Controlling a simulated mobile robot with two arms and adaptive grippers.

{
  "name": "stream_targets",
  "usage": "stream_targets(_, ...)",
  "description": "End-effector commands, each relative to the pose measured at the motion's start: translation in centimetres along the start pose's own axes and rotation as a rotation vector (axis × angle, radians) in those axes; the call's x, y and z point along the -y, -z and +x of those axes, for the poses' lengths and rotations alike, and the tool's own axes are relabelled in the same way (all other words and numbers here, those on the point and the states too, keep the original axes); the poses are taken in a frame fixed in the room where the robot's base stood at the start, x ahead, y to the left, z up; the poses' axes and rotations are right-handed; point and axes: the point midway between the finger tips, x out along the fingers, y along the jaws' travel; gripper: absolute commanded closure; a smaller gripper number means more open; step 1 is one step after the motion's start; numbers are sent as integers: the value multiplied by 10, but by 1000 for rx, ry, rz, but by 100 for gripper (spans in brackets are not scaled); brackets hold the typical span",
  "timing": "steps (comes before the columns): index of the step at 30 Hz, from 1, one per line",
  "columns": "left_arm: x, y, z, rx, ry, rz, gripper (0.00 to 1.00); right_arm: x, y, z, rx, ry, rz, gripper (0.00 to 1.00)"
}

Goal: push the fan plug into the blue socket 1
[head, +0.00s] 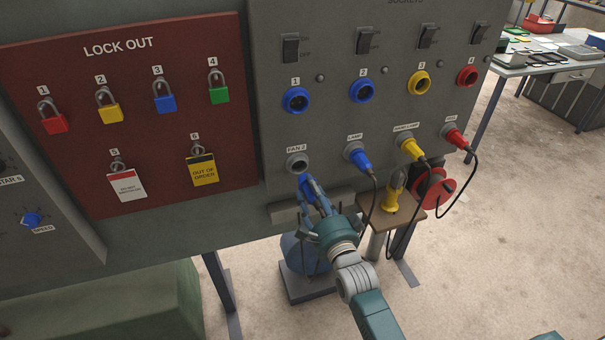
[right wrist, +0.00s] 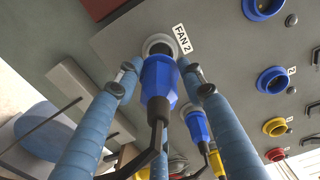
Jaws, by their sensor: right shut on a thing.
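The fan plug is blue with a dark cable and shows at the tip of my right gripper (head: 309,192) in the head view. In the right wrist view the fan plug (right wrist: 158,85) sits between the fingers of my right gripper (right wrist: 157,78), which is shut on it. The grey FAN 2 holder (head: 297,163) is just above the plug in the head view, its opening dark. The plug overlaps the holder's ring (right wrist: 160,44) in the wrist view; I cannot tell whether they touch. The blue socket 1 (head: 295,99) is open and empty, above the holder. My left gripper is out of view.
Blue socket 2 (head: 362,90), a yellow socket (head: 419,83) and a red socket (head: 467,76) are empty. The blue lamp plug (head: 358,156), a yellow plug (head: 411,149) and a red plug (head: 455,136) sit right of my gripper with hanging cables. Padlocks hang on the red board (head: 130,135).

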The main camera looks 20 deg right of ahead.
Motion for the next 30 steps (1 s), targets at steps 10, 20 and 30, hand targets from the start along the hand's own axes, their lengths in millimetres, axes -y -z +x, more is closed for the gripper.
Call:
stream_targets(10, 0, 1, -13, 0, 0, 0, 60, 2, 0, -22, 0, 0, -1, 100)
stream_targets(20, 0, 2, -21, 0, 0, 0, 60, 2, 0, -40, 0, 0, -2, 100)
stream_targets(30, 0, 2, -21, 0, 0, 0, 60, 1, 0, -43, 0, 1, -1, 100)
